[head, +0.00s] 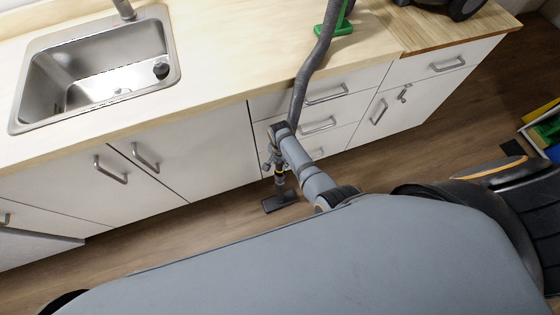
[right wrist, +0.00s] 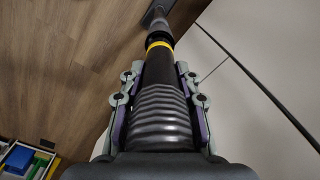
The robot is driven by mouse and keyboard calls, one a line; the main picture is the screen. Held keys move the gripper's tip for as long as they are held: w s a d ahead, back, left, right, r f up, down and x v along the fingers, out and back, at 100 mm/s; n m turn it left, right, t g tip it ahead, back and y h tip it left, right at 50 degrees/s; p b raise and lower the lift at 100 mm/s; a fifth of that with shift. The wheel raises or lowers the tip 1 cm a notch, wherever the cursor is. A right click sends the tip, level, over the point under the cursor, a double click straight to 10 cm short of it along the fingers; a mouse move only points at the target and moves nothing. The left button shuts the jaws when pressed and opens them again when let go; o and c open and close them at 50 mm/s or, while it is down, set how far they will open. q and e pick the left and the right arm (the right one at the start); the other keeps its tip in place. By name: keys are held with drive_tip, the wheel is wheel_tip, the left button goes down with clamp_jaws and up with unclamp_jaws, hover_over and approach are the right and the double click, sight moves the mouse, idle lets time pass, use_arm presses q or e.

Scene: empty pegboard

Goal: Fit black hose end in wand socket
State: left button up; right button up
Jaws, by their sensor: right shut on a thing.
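My right gripper (head: 271,163) is low in front of the white drawers. In the right wrist view its two fingers (right wrist: 159,80) are shut on the black hose end (right wrist: 159,72), one on each side; its ribbed part lies nearer the camera. A yellow ring (right wrist: 159,44) shows just beyond the hose end, with the wand (right wrist: 158,22) in line behind it. The hose end and wand look aligned and meet near the ring; how deep the hose end sits in the socket cannot be seen. The grey hose (head: 312,65) runs up to the counter. My left gripper is not in view.
The wand's floor head (head: 280,202) is on the wooden floor near the cabinets (head: 222,150). A green stand (head: 334,29) is on the counter (head: 225,75) beside the hose. A sink (head: 95,65) is at left. Coloured bins (head: 548,130) are at far right.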

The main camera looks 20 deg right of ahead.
sight(280, 167)
idle(0.4)
drive_tip(key=shift+f+b, duration=2.25)
drive_tip(key=shift+f, duration=0.6)
drive_tip(key=o, duration=1.2)
drive_tip(key=shift+o, duration=0.2)
wheel_tip(280, 167, up, 8)
drive_tip(key=shift+s+a, duration=0.1)
drive_tip(key=shift+a, duration=0.05)
